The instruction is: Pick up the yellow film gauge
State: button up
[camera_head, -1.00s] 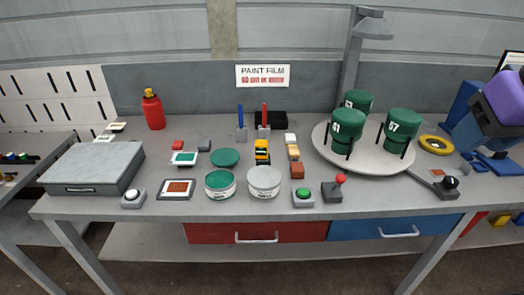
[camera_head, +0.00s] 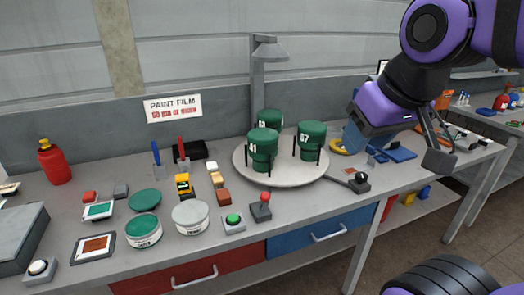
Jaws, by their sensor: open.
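The yellow film gauge appears to be the small yellow block with black parts (camera_head: 183,185), standing on the grey bench behind the green-topped and white-topped cans. My gripper (camera_head: 432,150) is at the right, beyond the turntable and far from the gauge. Its jaws are open and I see nothing held in them. The gripper is partly hidden by its own wrist.
A round turntable (camera_head: 242,168) carries green numbered cans. A green-topped can (camera_head: 143,231) and a white-topped can (camera_head: 190,216) stand in front of the gauge. Small tan and brown blocks (camera_head: 217,180) are just right of it. A red joystick (camera_head: 262,207) stands nearer the front.

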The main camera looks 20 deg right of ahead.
aim_at(182, 181)
jog(key=i+j, duration=0.2)
jog(key=j, duration=0.15)
jog(key=i+j, duration=0.2)
jog(key=j, duration=0.15)
jog(key=i+j, duration=0.15)
jog(key=j, duration=0.2)
jog(key=i+j, duration=0.2)
jog(key=j, duration=0.15)
jog(key=i+j, duration=0.2)
jog(key=j, duration=0.15)
